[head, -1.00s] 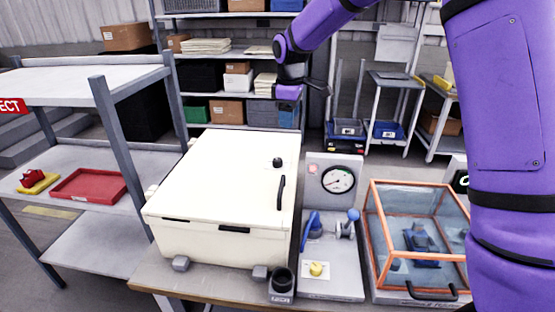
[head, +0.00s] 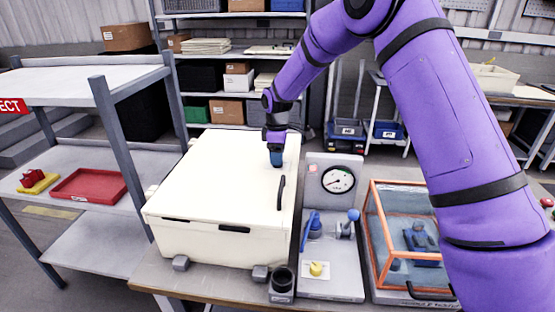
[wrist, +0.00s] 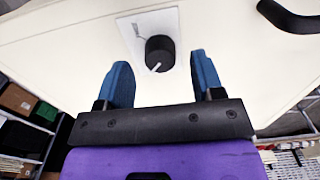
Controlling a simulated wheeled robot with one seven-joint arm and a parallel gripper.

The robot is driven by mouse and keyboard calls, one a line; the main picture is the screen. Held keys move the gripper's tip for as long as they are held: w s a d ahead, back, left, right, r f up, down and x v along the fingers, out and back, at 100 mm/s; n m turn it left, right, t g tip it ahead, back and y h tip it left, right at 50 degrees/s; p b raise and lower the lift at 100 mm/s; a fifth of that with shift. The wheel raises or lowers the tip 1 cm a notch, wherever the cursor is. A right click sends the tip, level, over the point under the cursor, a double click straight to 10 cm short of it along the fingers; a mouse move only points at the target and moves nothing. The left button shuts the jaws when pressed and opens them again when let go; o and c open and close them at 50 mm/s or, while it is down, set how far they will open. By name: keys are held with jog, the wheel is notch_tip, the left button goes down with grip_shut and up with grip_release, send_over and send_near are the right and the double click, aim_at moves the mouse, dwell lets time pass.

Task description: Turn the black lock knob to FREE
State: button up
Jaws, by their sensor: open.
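The black lock knob (wrist: 159,54) sits on a light label plate (wrist: 130,37) on the cream box lid. A white pointer line shows on the knob's near edge; the label's text is too small to read. In the wrist view my gripper (wrist: 163,75) is open, its two blue fingers apart, with the knob ahead of and between the fingertips. I cannot tell whether the fingers touch it. In the head view my gripper (head: 276,163) points down over the back right of the cream box (head: 215,180) and hides the knob.
A black handle (head: 281,195) stands on the lid near the knob, also in the wrist view (wrist: 288,17). A gauge panel (head: 336,180) with blue levers and an orange-framed clear case (head: 405,235) stand right of the box. A shelf with a red tray (head: 88,189) is at left.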

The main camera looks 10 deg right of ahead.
jog(key=shift+f, duration=1.05)
jog(key=c, duration=0.9)
